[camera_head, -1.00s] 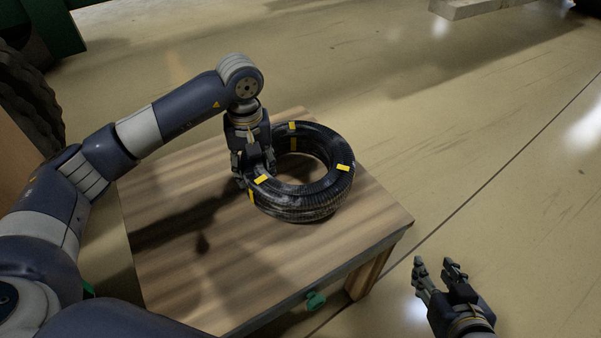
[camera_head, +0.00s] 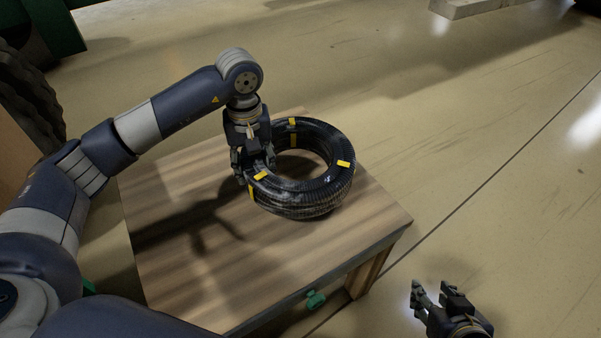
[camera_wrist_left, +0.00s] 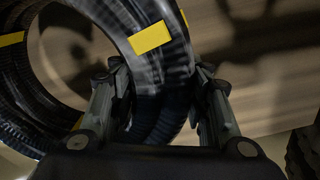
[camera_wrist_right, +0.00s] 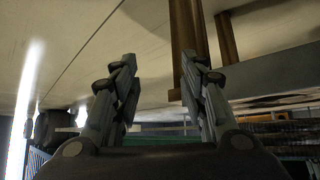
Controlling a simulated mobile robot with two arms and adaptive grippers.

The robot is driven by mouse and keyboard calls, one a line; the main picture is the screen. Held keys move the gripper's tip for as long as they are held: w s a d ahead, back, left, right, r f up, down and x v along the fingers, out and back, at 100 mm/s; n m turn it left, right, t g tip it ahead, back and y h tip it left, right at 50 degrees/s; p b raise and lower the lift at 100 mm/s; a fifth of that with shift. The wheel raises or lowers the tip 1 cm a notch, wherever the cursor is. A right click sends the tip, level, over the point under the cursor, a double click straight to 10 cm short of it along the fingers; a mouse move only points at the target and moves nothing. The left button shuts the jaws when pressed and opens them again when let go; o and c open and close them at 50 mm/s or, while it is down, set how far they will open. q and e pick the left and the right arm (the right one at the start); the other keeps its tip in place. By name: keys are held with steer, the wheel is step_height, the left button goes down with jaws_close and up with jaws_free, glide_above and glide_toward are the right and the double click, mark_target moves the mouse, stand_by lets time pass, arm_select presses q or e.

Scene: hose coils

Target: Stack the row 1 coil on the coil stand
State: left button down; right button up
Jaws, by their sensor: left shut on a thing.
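A black hose coil (camera_head: 318,196) with yellow tape bands is over the right part of a wooden table (camera_head: 185,280). My left gripper (camera_head: 255,170) is shut on the left side of its ring; the left wrist view shows the black hose wall (camera_wrist_left: 160,105) between the two fingers. The coil looks roughly level, and I cannot tell for sure whether its underside is clear of the wood. My right gripper (camera_head: 432,288) is open and empty beyond the table's front right corner; its spread fingers show in the right wrist view (camera_wrist_right: 160,85). I see no coil stand that I can identify.
A pale slab (camera_head: 480,8) lies on the floor at the top. A dark ribbed object (camera_head: 30,100) stands at the left. The floor right of the table is open.

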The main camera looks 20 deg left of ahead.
arm_select(q)
steer(key=shift+w+r+p, duration=0.1)
steer(key=shift+r+p, duration=0.2)
steer(key=shift+r, duration=0.6)
arm_select(e)
steer(key=shift+s+d+f+g+h, duration=0.15)
steer(key=shift+s+d+f+g, duration=0.2)
steer(key=shift+s, duration=0.35)
steer(key=shift+s+d+f+g+h, duration=0.1)
steer(key=shift+s+d+f+g, duration=0.1)
steer(key=shift+s+f+g, duration=0.35)
steer(key=shift+s+d+f+g+h, duration=0.15)
steer(key=shift+s+d+g, duration=0.15)
steer(key=shift+s, duration=0.55)
arm_select(q)
steer(key=c, duration=1.6)
jaws_free()
steer(key=shift+c, duration=0.2)
jaws_close()
arm_select(e)
steer(key=shift+a+f, duration=0.1)
